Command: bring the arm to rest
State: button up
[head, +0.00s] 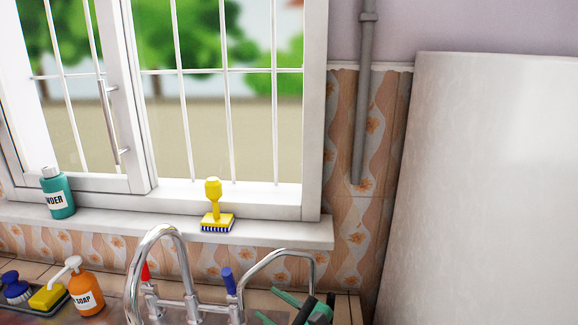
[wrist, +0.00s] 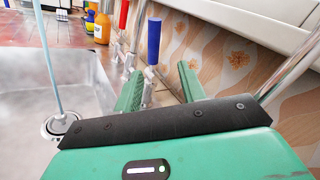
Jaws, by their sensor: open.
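My gripper (wrist: 162,88) fills the lower part of the wrist view, with a green body, a black band and two green fingers. The fingers are apart, with nothing held between them. The blue tap handle (wrist: 153,42) stands upright beyond the gap between the fingertips. In the head view, part of my gripper (head: 300,308) shows at the bottom edge, right of the blue tap handle (head: 229,280). Most of my arm is outside the head view. No hanging pan is in view.
A chrome tap (head: 170,235) and a curved metal tube (head: 285,252) rise close to my gripper. The sink basin (wrist: 90,80) lies left of it in the wrist view. A soap bottle (head: 86,290), a powder bottle (head: 57,194) and a yellow brush (head: 214,205) stand near the window.

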jog(key=s+d+r+n+t+h, duration=0.3)
jog(key=s+r+n+t+h, duration=0.3)
jog(key=s+r+n+h, duration=1.15)
jog(key=s+r+n+t+y+p, duration=0.15)
jog(key=s+r+t, duration=0.25)
jog(key=r, duration=0.5)
jog(key=s+r+t+y+p, duration=0.1)
jog(key=s+r+t+p, duration=0.2)
jog(key=r, duration=0.7)
notch_tip(320, 180, up, 38)
jog(key=s+y+p, duration=0.1)
jog(key=p, duration=3.5)
jog(key=shift+a+t, duration=0.15)
jog(key=shift+t, duration=0.15)
